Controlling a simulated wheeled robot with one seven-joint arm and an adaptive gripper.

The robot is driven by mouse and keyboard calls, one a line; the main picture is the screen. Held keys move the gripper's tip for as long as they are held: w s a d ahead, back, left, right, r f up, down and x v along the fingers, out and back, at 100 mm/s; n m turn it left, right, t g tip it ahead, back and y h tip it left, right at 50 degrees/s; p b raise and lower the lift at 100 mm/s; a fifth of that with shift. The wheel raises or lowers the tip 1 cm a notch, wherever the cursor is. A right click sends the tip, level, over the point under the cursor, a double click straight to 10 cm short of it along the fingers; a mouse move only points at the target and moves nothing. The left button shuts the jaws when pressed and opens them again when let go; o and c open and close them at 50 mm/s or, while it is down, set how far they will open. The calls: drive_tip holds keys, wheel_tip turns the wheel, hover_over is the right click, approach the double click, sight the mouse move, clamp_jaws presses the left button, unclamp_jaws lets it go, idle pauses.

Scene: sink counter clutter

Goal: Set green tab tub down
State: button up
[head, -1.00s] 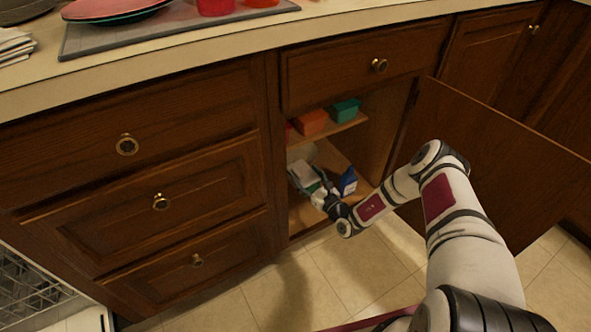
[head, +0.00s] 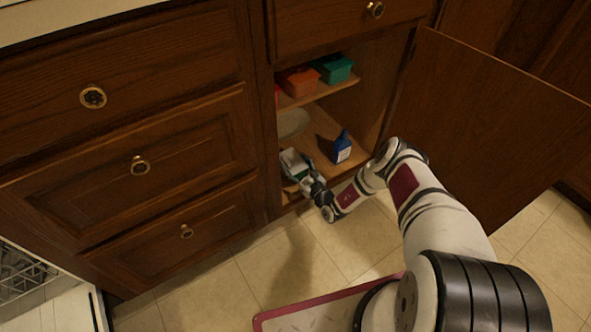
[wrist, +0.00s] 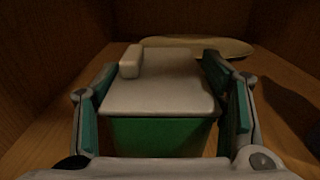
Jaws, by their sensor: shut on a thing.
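The green tab tub (wrist: 160,131) has a green body and a pale grey lid with a raised tab at its left. In the wrist view it sits between the two fingers of my gripper (wrist: 162,100), which is shut on it. In the head view the tub (head: 293,161) is at the front left of the open cabinet's lower shelf, with my gripper (head: 307,178) on its near side. The tub looks close to level. Whether its bottom touches the shelf I cannot tell.
Orange (head: 299,81) and green (head: 334,68) boxes sit on the upper shelf. The open door (head: 490,130) is at the right.

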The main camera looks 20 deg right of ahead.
drive_tip(key=shift+f, duration=0.45)
drive_tip(key=shift+f, duration=0.1)
drive_tip(key=o, duration=1.2)
drive_tip(key=shift+f, duration=0.1)
drive_tip(key=shift+o, duration=0.2)
drive_tip(key=shift+s+r, duration=0.1)
drive_tip(key=shift+r, duration=0.1)
drive_tip(key=p+v, duration=0.4)
drive_tip(key=v, duration=0.8)
